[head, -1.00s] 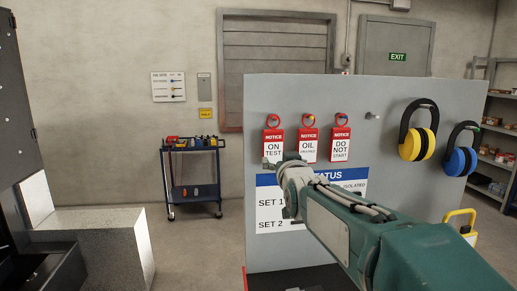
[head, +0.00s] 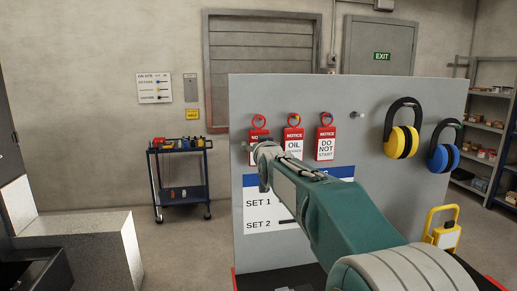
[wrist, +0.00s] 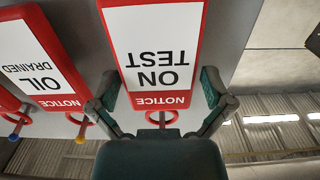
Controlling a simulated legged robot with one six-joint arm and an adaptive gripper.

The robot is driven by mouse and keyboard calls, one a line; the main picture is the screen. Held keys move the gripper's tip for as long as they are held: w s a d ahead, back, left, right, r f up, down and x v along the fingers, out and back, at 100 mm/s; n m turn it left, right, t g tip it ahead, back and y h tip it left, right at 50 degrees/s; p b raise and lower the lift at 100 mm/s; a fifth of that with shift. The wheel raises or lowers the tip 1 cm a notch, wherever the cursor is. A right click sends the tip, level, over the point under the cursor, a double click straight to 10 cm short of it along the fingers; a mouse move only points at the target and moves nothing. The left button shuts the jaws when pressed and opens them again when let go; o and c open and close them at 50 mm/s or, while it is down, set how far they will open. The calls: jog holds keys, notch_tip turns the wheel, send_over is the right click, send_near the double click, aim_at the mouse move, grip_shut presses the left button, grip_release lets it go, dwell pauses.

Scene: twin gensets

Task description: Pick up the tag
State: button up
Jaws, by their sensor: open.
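Three red-and-white notice tags hang in a row on the grey board. The ON TEST tag (head: 259,134) is at the left, its lower part hidden behind my arm. The OIL DRAINED tag (head: 293,138) is in the middle and the DO NOT START tag (head: 325,142) at the right. In the wrist view, upside down, the ON TEST tag (wrist: 158,50) fills the middle, with its red ring toward my palm. My gripper (wrist: 158,78) is open, one finger on each side of this tag. I cannot tell whether the fingers touch it. The OIL DRAINED tag (wrist: 38,60) lies to its left.
The grey board (head: 370,190) bears a status sheet (head: 262,222), yellow ear defenders (head: 402,140) and blue ones (head: 442,156). A yellow-framed item (head: 444,234) stands at its lower right. A blue trolley (head: 180,180) is behind left; shelves (head: 490,135) stand at right.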

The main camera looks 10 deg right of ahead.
jog(key=shift+w, duration=0.2)
jog(key=c, duration=0.8)
jog(key=shift+r, duration=0.2)
jog(key=shift+r, duration=0.25)
jog(key=s, duration=1.8)
jog(key=shift+s+r, duration=0.1)
jog(key=shift+r, duration=0.25)
jog(key=shift+r, duration=0.4)
